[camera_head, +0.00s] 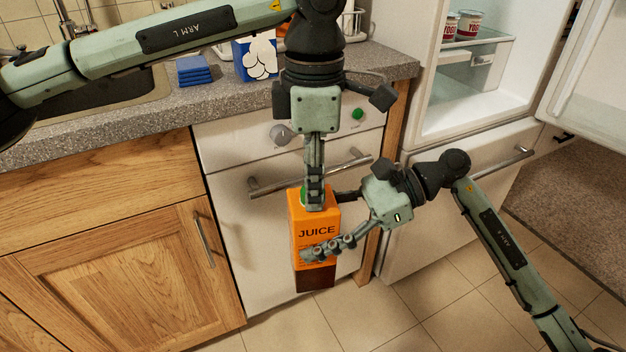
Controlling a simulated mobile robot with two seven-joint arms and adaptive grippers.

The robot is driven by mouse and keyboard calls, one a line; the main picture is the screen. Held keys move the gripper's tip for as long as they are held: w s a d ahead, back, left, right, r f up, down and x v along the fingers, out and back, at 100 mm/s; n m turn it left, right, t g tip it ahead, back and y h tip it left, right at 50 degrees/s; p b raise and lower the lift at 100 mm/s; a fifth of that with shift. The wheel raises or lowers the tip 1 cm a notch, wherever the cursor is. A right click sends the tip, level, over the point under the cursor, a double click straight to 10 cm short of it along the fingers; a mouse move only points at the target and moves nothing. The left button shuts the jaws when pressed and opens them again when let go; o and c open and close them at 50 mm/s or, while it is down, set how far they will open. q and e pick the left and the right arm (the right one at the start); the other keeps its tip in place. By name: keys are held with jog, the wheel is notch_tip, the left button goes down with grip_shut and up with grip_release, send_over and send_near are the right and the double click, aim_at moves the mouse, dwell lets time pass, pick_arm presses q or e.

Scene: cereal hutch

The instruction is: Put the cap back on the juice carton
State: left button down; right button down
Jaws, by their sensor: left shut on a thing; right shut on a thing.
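The orange juice carton (316,221) with a dark brown base is held upright in the air in front of the white appliance. My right gripper (326,228) is shut on the carton from the right, with one finger across its front. My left gripper (314,198) points straight down at the carton's top and is shut on the green cap (304,196). Only a sliver of the cap shows beside the fingers. The fingers hide the spout, so I cannot tell whether the cap is seated on it.
The white appliance's bar handle (312,174) runs close behind the carton. A grey counter (215,97) holds a blue box (242,62) and blue sponges (194,71). An open fridge (478,88) with yogurt cups stands at right. The tiled floor (400,306) below is clear.

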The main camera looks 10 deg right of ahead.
pick_arm(q)
jog(key=m, duration=0.8)
jog(key=shift+m, duration=0.4)
jog(key=c, duration=1.2)
grip_release()
jog(key=shift+r, duration=2.25)
jog(key=shift+c, duration=0.3)
